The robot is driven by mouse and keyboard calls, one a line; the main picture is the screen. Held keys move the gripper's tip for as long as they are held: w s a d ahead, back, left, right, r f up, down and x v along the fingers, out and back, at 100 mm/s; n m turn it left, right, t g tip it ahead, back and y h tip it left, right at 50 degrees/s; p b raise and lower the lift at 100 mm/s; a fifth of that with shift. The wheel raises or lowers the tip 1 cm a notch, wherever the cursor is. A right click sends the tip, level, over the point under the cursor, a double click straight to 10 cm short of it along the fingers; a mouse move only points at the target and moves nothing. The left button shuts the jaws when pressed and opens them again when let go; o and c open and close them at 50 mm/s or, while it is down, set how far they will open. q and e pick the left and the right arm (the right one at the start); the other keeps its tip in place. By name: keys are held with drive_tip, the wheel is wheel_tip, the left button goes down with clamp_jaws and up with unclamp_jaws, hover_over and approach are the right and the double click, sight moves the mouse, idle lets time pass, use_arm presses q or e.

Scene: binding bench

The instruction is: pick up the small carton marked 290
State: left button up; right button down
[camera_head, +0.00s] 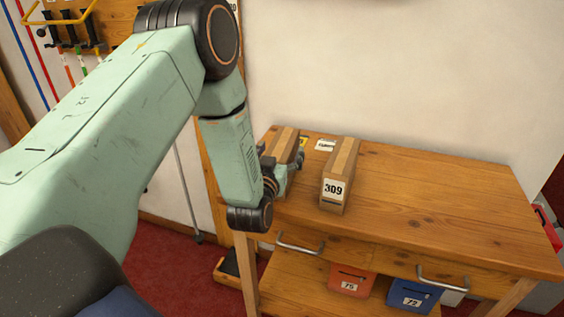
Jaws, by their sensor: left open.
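My left gripper (287,172) is open at the left end of the wooden bench (440,205), its arm reaching in from the left. A small brown carton (286,141) stands right at the gripper, partly hidden by it. No number can be read on this carton, and I cannot tell whether the fingers touch it. A second brown carton (338,172) to its right is marked 309 and stands apart from the gripper. No carton reading 290 shows. My right gripper is not in view.
The bench top is clear to the right. Drawers with metal handles are below its front edge, and an orange bin (350,281) and a blue bin (414,294) sit on the lower shelf.

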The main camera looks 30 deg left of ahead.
use_arm(q)
drive_tip(key=shift+s+a, duration=0.1)
drive_tip(key=shift+d, duration=0.2)
drive_tip(key=c, duration=0.4)
drive_tip(key=shift+a, duration=0.15)
drive_tip(key=c, duration=0.8)
drive_tip(key=shift+c, duration=0.3)
